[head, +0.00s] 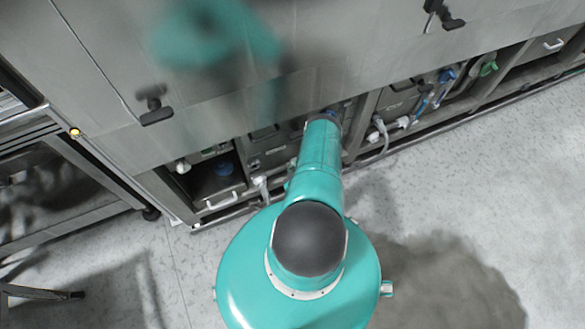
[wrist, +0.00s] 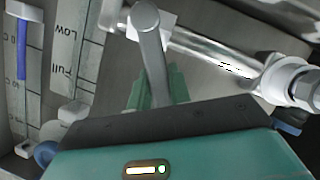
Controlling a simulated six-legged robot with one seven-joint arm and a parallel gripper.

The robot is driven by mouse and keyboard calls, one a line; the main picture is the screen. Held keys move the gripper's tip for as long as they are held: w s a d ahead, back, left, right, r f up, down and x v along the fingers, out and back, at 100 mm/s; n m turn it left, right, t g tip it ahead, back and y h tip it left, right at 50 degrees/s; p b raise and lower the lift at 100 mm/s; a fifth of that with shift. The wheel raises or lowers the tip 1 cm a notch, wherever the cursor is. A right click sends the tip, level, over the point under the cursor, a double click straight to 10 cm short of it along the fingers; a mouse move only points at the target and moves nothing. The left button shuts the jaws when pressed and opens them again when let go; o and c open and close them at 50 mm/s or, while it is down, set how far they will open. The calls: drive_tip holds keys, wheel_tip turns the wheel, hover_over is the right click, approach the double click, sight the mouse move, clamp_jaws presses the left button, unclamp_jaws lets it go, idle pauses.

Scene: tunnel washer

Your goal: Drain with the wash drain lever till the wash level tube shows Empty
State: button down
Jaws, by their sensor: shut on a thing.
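In the wrist view, a grey lever (wrist: 152,55) with a rounded end runs down between the green fingers of my gripper (wrist: 157,92), which is shut on it. I cannot make out the liquid level beside this scale. A second gauge (wrist: 22,55) with a blue column stands at the far left. In the head view my arm reaches into the machine's lower bay and hides my gripper and the lever.
A metal pipe (wrist: 210,50) runs right from the lever to a white fitting (wrist: 285,82). In the head view, steel panels with black handles (head: 155,106) rise above the bays. Blue and green handles (head: 488,68) show at right. A dark patch (head: 450,280) lies on the grey floor.

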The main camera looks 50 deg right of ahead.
drive_tip(key=shift+s+d+r+m+y, duration=0.2)
drive_tip(key=shift+d+m+y, duration=0.15)
drive_tip(key=shift+m, duration=0.1)
drive_tip(key=shift+s+d+r+m+y, duration=0.15)
drive_tip(key=shift+d+r+m+y, duration=0.1)
drive_tip(key=shift+d+m, duration=0.15)
drive_tip(key=shift+s+d+r+m+t+y, duration=0.1)
drive_tip(key=shift+s+d+m+t+y, duration=0.25)
drive_tip(key=shift+m, duration=0.35)
drive_tip(key=shift+s+d+m+t+y, duration=0.1)
drive_tip(key=shift+d+m+t+y, duration=0.25)
drive_tip(key=shift+m, duration=0.3)
drive_tip(key=shift+d, duration=0.15)
drive_tip(key=c, duration=1.3)
unclamp_jaws()
drive_tip(key=shift+s, duration=0.15)
drive_tip(key=v, duration=1.3)
drive_tip(key=shift+s+r, duration=0.2)
drive_tip(key=shift+r, duration=0.05)
